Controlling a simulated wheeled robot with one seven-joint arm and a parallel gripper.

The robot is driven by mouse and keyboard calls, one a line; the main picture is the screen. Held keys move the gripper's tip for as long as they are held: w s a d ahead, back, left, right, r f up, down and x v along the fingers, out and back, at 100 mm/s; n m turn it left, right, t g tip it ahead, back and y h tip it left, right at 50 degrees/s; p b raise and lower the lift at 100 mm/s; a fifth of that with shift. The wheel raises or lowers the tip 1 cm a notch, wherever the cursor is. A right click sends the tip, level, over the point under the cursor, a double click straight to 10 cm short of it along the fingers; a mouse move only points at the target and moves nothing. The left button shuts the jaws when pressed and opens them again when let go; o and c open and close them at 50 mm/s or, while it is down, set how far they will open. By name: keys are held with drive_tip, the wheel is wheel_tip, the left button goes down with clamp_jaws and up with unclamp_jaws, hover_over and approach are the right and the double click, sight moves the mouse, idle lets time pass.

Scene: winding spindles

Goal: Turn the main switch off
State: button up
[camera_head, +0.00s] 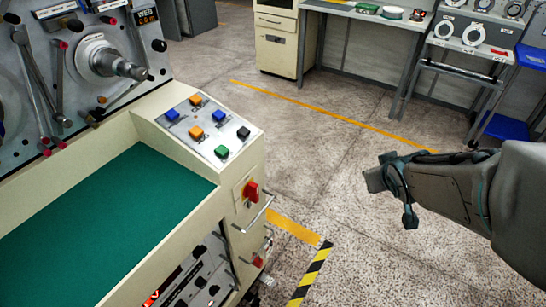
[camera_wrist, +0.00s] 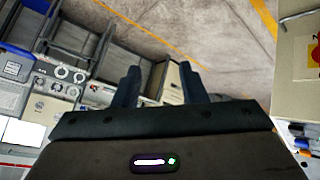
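The main switch (camera_head: 251,190) is a red rotary knob on a yellow plate, on the end face of the cream machine, below the button panel. Which way its handle points is hard to tell. In the wrist view, part of the red knob (camera_wrist: 316,56) on its yellow plate shows at the right edge, cut off by the frame. My gripper (camera_head: 376,178) is in the air to the right of the switch, well apart from it. In the wrist view, the two dark fingers of my gripper (camera_wrist: 160,84) stand apart with nothing between them.
A metal bar handle (camera_head: 258,213) sticks out beside the switch. A panel with coloured buttons (camera_head: 208,125) slopes above it, and another red knob (camera_head: 258,262) sits lower down. The speckled floor between machine and gripper is clear. Benches (camera_head: 370,18) stand at the back.

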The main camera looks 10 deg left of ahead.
drive_tip(key=w+a+f+n+t+y+b, duration=0.1)
drive_tip(key=w+a+f+n+y+b, duration=0.25)
drive_tip(key=f, duration=0.35)
drive_tip(key=n+g+y+b, duration=0.3)
drive_tip(key=n+y+b, duration=0.2)
drive_tip(key=y+b, duration=0.7)
approach(257, 193)
drive_tip(key=shift+y, duration=0.75)
drive_tip(key=x, duration=0.3)
drive_tip(key=f+p+x, duration=0.1)
drive_tip(key=x, duration=0.5)
drive_tip(key=shift+w+a+f+p, duration=0.1)
drive_tip(key=shift+w+f+p, duration=0.15)
drive_tip(key=shift+w+p, duration=0.1)
clamp_jaws()
